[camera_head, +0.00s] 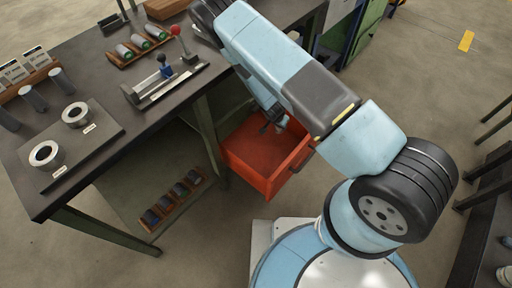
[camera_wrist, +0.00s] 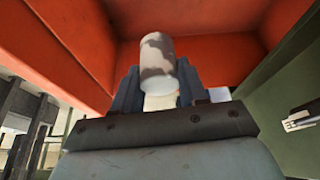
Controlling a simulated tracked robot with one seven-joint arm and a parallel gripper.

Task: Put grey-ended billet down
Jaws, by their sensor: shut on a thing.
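A short cylindrical billet (camera_wrist: 158,55) with mottled grey and beige colouring stands up between the two dark fingers of my gripper (camera_wrist: 158,88) in the wrist view. Orange-red walls of an open drawer (camera_wrist: 70,45) surround the billet in this view. In the head view my gripper (camera_head: 274,123) is small and dark, pointing down at the red drawer (camera_head: 243,182). The billet cannot be made out there. Whether it touches the drawer floor cannot be told.
The dark workbench (camera_head: 105,75) beside the drawer holds a rack of green-ended billets (camera_head: 140,44), a fixture with blue and red knobs (camera_head: 165,84) and a plate with two rings (camera_head: 95,150). Another billet rack (camera_head: 172,202) lies on the lower shelf.

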